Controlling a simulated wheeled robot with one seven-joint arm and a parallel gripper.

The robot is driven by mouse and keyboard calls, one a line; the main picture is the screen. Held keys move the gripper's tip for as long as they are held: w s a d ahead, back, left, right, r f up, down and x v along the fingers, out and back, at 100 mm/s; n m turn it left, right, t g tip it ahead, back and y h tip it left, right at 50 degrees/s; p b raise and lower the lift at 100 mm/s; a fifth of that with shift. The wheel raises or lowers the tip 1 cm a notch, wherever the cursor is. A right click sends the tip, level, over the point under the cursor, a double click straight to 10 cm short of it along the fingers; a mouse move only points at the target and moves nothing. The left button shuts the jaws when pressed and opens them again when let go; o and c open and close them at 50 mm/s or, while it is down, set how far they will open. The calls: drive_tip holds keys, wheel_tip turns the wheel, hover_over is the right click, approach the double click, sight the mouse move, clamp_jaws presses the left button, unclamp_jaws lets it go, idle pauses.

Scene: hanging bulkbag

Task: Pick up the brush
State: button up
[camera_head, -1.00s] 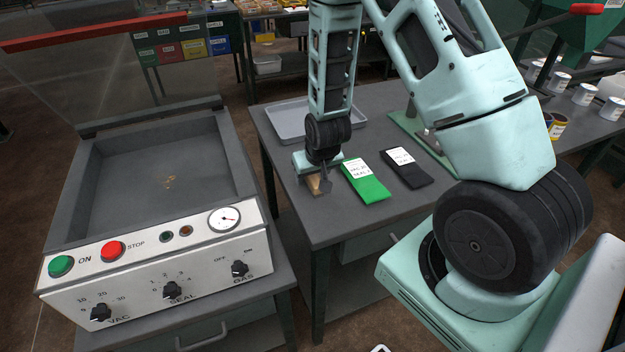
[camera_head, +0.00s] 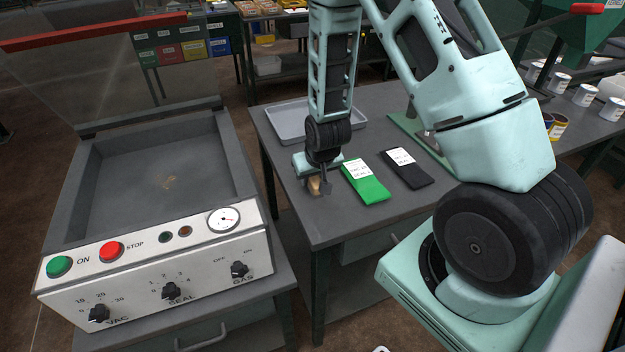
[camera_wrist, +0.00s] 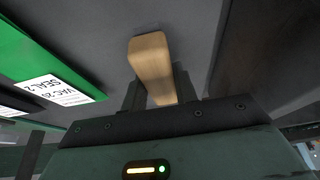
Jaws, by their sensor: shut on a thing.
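The brush (camera_head: 314,186) shows as a small tan wooden piece at the left front of the grey table. My gripper (camera_head: 319,187) is at it, pointing down. In the wrist view the brush (camera_wrist: 150,60) is a rounded wooden block between the two dark fingers of my gripper (camera_wrist: 160,95), which are shut on it. Any bristles are hidden. I cannot tell whether the brush touches the table.
A green packet (camera_head: 365,182) and a black packet (camera_head: 408,168), both labelled, lie just right of my gripper. A grey tray (camera_head: 290,121) lies behind it. A vacuum sealing machine (camera_head: 160,270) stands to the left, across a gap.

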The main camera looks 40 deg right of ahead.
drive_tip(key=shift+r, duration=0.1)
drive_tip(key=shift+r+p, duration=0.25)
drive_tip(key=shift+p, duration=0.1)
wheel_tip(320, 180, up, 10)
drive_tip(key=shift+f+b, duration=0.1)
drive_tip(key=shift+b, duration=0.4)
drive_tip(key=o, duration=0.4)
drive_tip(key=shift+c, duration=1.4)
drive_tip(key=shift+w, duration=0.1)
